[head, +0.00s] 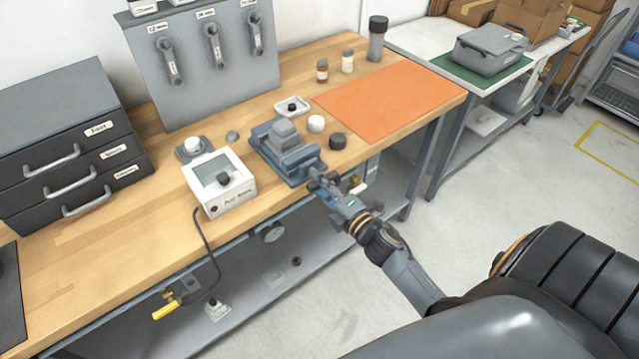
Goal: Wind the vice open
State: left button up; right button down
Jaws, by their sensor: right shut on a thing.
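The blue-grey vice (268,147) stands near the front edge of the wooden workbench, with a grey block-like part (285,133) seated at its jaws. I cannot tell how wide the jaw gap is. My right gripper (322,178) reaches in from the lower right to the front end of the vice, at the bench edge. It is shut on the vice handle, which is mostly hidden by the fingers. My left gripper is not in view.
A white box with a black knob (218,184) stands left of the vice. A black round cap (337,141), a white cap (316,123) and a small white tray (292,106) sit close by. The orange mat (378,102) is bare.

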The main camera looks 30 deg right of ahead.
jog(key=shift+d, duration=0.1)
jog(key=c, duration=1.2)
grip_release()
jog(key=shift+s, duration=0.2)
jog(key=s, duration=0.7)
jog(key=s+d, duration=0.1)
jog(key=s, duration=0.3)
jog(key=shift+s, duration=0.3)
